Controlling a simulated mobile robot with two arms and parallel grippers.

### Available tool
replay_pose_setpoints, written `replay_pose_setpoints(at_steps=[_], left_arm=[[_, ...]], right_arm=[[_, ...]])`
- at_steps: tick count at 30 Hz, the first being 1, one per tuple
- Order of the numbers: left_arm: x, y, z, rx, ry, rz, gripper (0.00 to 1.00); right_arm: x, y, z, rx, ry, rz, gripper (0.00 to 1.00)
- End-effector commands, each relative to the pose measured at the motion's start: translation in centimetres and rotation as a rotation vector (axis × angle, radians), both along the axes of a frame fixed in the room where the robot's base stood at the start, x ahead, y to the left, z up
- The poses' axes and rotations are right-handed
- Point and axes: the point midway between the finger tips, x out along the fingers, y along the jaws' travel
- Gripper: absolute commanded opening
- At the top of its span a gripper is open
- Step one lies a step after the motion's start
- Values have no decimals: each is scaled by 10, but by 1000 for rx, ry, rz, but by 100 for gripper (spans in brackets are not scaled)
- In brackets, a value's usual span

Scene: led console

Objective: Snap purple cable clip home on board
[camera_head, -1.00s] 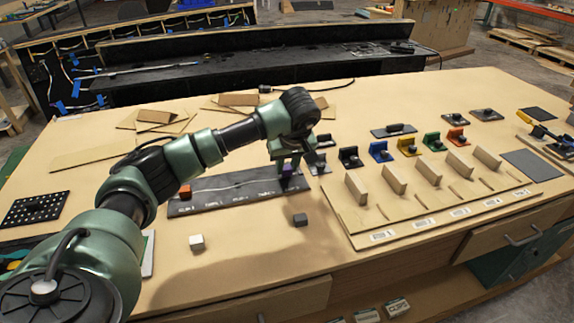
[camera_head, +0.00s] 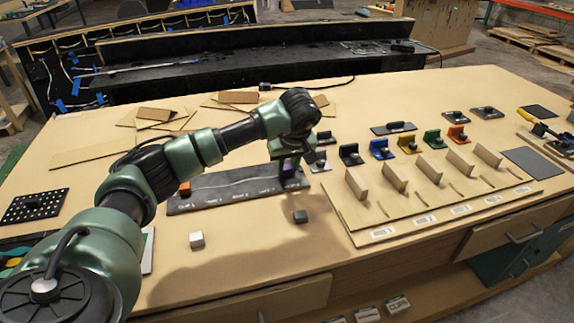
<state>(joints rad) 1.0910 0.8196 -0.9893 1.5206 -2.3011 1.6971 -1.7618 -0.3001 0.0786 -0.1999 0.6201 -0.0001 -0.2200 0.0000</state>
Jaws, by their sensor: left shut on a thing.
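The dark board (camera_head: 235,189) lies flat on the wooden table, with a pale wavy line and small labels along its front edge. An orange clip (camera_head: 185,189) sits at its left end. My left gripper (camera_head: 289,163) points down over the board's right end and is shut on the purple clip (camera_head: 288,171). The clip is at or just above the board; whether it touches is too small to tell, and the fingers partly hide it. My right gripper is not in view.
A white cube (camera_head: 197,240) and a dark grey cube (camera_head: 300,217) lie in front of the board. To the right stands a rack with wooden dividers (camera_head: 396,178), and coloured clips such as a blue one (camera_head: 380,149) behind it. A perforated black plate (camera_head: 33,206) lies at left.

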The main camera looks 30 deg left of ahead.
Motion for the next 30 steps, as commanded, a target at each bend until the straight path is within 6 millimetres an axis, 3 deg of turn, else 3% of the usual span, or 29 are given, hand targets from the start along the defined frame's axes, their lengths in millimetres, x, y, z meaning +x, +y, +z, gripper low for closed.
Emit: replay_pose_setpoints(at_steps=[5,6,8,20,30], left_arm=[[0,0,0,0,0,0,0],[0,0,0,0,0,0,34],[0,0,0,0,0,0,51],[-1,-2,5,0,-3,-1,51],[-13,-17,54,0,-4,0,51]], right_arm=[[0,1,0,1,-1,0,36],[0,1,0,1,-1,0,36],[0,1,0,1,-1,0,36],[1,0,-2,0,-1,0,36],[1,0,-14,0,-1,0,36]])
